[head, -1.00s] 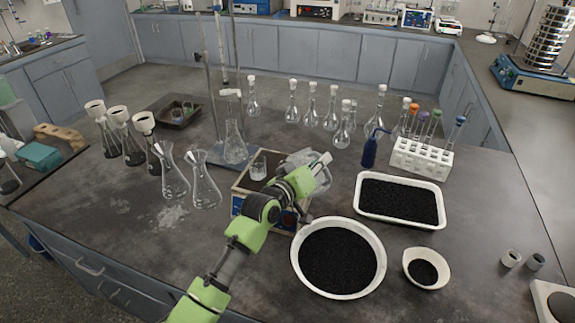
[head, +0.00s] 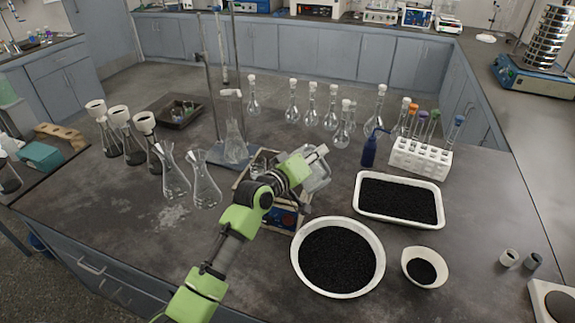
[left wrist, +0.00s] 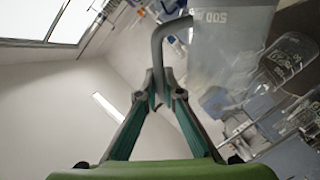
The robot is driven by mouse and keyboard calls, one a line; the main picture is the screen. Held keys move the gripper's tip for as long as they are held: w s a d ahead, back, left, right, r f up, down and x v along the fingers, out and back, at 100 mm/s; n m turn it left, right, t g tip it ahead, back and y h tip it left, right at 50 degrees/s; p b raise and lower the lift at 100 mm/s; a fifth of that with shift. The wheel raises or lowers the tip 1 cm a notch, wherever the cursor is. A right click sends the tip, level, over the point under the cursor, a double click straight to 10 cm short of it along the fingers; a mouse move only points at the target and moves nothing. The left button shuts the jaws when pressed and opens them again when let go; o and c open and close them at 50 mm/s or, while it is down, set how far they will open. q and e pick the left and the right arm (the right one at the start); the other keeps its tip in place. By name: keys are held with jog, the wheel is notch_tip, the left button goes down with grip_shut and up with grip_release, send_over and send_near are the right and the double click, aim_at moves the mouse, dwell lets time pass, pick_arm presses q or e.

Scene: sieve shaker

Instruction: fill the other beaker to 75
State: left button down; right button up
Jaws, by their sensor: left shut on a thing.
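My left gripper (head: 310,163) is shut on the handle of a clear jug (head: 318,180), held above the right side of a balance (head: 282,217) with a wooden frame and blue front. In the left wrist view the fingers (left wrist: 165,92) close on the grey handle, and the jug (left wrist: 228,40) shows a "500" mark. A small glass beaker (head: 260,162) stands on the balance, partly hidden by my arm. A glass vessel also shows in the left wrist view (left wrist: 290,55). The jug's contents and the balance reading are not legible. My right gripper is out of view.
A round bowl (head: 297,268) and a tray (head: 400,222) of black grains lie to the right, with a smaller dish (head: 444,264). Two conical flasks (head: 206,187) stand left of the balance. A blue wash bottle (head: 369,150) and a tube rack (head: 420,160) stand behind.

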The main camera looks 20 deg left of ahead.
pick_arm(q)
jog(key=shift+r, duration=0.25)
jog(key=shift+w+a, duration=0.1)
jog(key=shift+w, duration=0.05)
jog(key=shift+a+r, duration=0.1)
dwell(0.5)
jog(key=shift+n, duration=0.3)
jog(key=shift+r, duration=0.1)
jog(key=shift+w+a, duration=0.1)
dwell(0.3)
jog(key=shift+a+r, duration=0.1)
jog(key=shift+r, duration=0.05)
jog(key=shift+w+n, duration=0.1)
jog(key=shift+n, duration=0.2)
jog(key=shift+a+r, duration=0.1)
jog(key=shift+a, duration=0.05)
dwell(0.3)
